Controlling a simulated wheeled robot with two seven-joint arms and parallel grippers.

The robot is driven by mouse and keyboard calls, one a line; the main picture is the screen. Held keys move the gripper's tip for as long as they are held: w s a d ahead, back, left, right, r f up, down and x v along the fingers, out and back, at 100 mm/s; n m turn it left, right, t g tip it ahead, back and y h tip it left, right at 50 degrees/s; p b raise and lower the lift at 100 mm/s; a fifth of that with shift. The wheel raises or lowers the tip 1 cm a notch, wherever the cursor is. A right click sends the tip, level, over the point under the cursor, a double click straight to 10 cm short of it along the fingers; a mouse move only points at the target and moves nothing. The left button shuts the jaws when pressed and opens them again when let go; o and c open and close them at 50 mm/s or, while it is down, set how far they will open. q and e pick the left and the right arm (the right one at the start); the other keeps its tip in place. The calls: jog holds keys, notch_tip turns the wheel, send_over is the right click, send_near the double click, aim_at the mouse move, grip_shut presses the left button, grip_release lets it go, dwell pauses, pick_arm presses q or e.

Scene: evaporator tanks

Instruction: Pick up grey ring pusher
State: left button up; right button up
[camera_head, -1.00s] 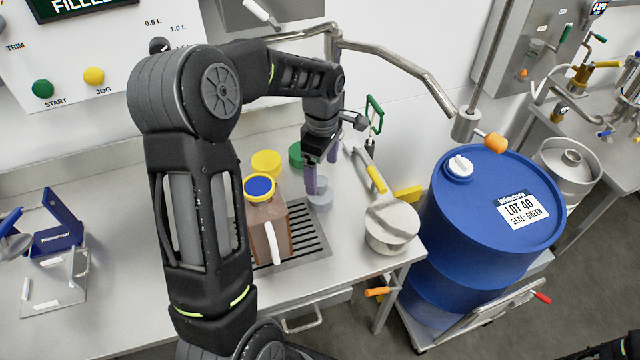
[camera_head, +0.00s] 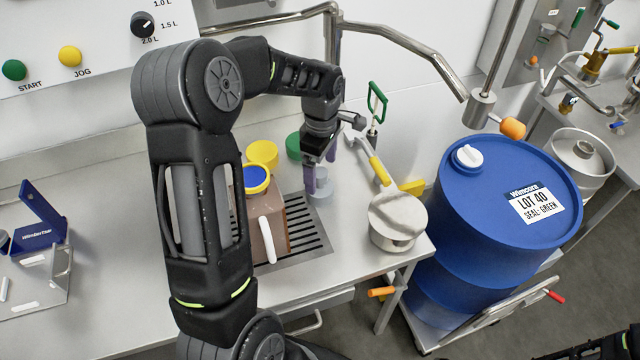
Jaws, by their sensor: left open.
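A small light-grey round piece (camera_head: 322,190), which looks like the grey ring pusher, stands on the steel bench just right of the slotted drain grate. My left gripper (camera_head: 321,180) points down over it, with its purple fingers spread apart. The fingertips overlap the grey piece in the picture, and I cannot tell whether they touch it. The fingers partly hide the piece. A black part of my own body shows at the bottom right corner, but no right gripper fingers show.
A brown jug with a blue-and-yellow top (camera_head: 270,225) stands left of the gripper. Yellow (camera_head: 262,153) and green (camera_head: 293,147) round pieces sit behind. A blue drum (camera_head: 510,235) stands beyond the bench edge.

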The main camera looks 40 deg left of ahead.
aim_at(321, 184)
pick_arm(q)
jog(key=shift+f, duration=0.5)
notch_tip(321, 184, down, 5)
jog(key=shift+f+p, duration=0.1)
jog(key=shift+p, duration=0.45)
jog(key=shift+c, duration=0.3)
jog(key=c, duration=1.5)
